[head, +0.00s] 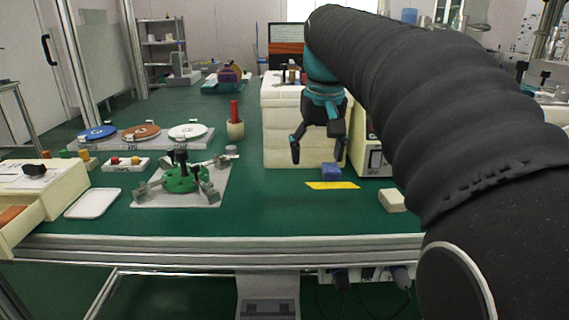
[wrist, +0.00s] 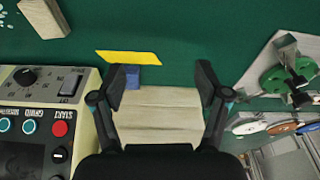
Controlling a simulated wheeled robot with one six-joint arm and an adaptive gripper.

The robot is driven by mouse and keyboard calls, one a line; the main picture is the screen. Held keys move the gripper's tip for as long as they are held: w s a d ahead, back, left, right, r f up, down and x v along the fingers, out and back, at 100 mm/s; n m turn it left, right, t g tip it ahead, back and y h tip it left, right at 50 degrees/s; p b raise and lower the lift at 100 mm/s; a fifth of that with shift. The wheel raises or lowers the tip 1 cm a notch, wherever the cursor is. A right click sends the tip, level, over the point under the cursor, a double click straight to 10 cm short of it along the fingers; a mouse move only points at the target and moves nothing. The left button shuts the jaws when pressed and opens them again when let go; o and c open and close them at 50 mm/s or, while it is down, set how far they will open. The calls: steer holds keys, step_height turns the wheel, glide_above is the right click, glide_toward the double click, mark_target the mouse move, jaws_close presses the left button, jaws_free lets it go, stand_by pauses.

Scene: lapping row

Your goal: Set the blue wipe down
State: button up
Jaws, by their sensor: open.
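The blue wipe (head: 331,171) is a small folded block on the green bench, just behind a yellow strip (head: 332,186) and in front of a cream stack of drawers (head: 285,135). It also shows in the wrist view (wrist: 133,82), partly behind one finger. My gripper (head: 317,158) is open and empty, fingers pointing down above the bench. Its right finger in the head view is just over the wipe; I cannot tell whether they touch. In the wrist view my gripper (wrist: 163,76) has nothing between its fingers.
A control box (wrist: 45,105) stands beside the drawers. A pale block (head: 392,200) lies to the right. A green fixture (head: 181,180), a white tray (head: 93,203) and several coloured discs are to the left. The bench in front of the strip is clear.

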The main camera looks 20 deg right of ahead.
steer(key=w+d+r+m+g, duration=0.15)
steer(key=w+d+r, duration=0.25)
steer(key=w+d, duration=0.45)
steer(key=b, duration=0.2)
glide_above(332, 170)
steer(key=shift+g, duration=0.35)
steer(key=f, duration=0.8)
steer(key=shift+s+a+f, duration=0.1)
steer(key=shift+s+f, duration=0.1)
steer(key=shift+s, duration=0.05)
steer(key=shift+w+f+b, duration=0.2)
steer(key=shift+f+b, duration=0.6)
steer(key=shift+f, duration=2.05)
steer(key=c, duration=1.1)
steer(key=shift+o, duration=0.2)
steer(key=shift+r, duration=0.1)
